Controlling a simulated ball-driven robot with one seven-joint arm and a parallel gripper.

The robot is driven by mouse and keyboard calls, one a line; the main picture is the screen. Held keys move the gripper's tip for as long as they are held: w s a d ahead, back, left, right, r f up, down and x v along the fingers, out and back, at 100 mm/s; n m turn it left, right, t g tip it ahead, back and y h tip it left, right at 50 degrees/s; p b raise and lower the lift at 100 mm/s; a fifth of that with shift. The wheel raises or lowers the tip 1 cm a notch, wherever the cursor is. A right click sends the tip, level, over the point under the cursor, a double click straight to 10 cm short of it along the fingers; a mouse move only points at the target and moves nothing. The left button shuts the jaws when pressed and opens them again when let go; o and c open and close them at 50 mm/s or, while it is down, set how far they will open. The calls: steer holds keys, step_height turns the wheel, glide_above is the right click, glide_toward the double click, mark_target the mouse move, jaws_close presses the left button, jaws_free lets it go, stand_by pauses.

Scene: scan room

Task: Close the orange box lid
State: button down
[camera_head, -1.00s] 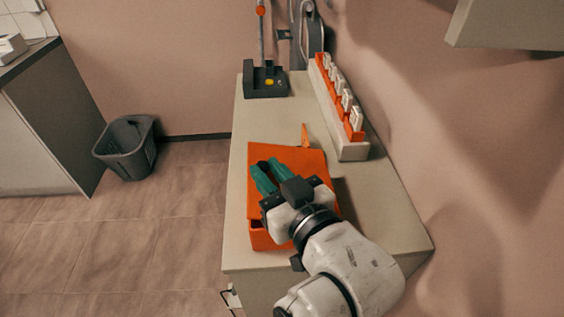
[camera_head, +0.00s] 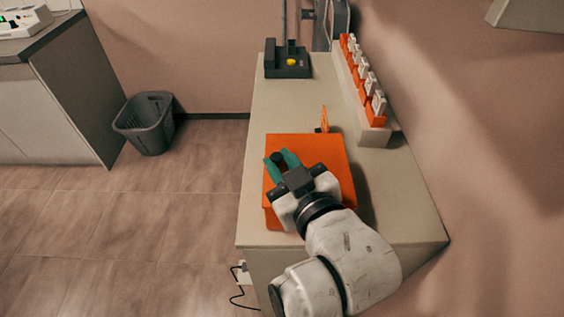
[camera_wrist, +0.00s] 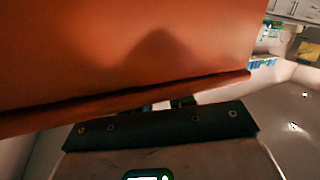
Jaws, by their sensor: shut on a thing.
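The orange box (camera_head: 271,217) stands near the front of the beige counter. Its orange lid (camera_head: 325,152) lies over the top, close to flat; whether it is fully down cannot be told. My gripper (camera_head: 279,159) is over the lid's left part, its green fingers a little apart with a small dark piece between them, shut on the lid. My wrist and gripper hide the box's front right. In the wrist view the orange lid (camera_wrist: 130,45) fills the top, with a dark line under its edge. The fingertips are mostly hidden there.
On the beige counter (camera_head: 272,110), a small orange upright piece (camera_head: 324,119) stands behind the box. A dark device with a yellow button (camera_head: 291,62) is at the back. A rack of orange-and-white items (camera_head: 364,80) runs along the wall. A grey bin (camera_head: 147,124) stands on the floor left.

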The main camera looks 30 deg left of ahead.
steer(key=c, duration=1)
jaws_free()
steer(key=shift+f, duration=0.15)
steer(key=shift+o, duration=0.2)
steer(key=b+v, duration=0.1)
steer(key=v, duration=0.9)
steer(key=shift+s+d, duration=0.25)
steer(key=shift+d, duration=0.05)
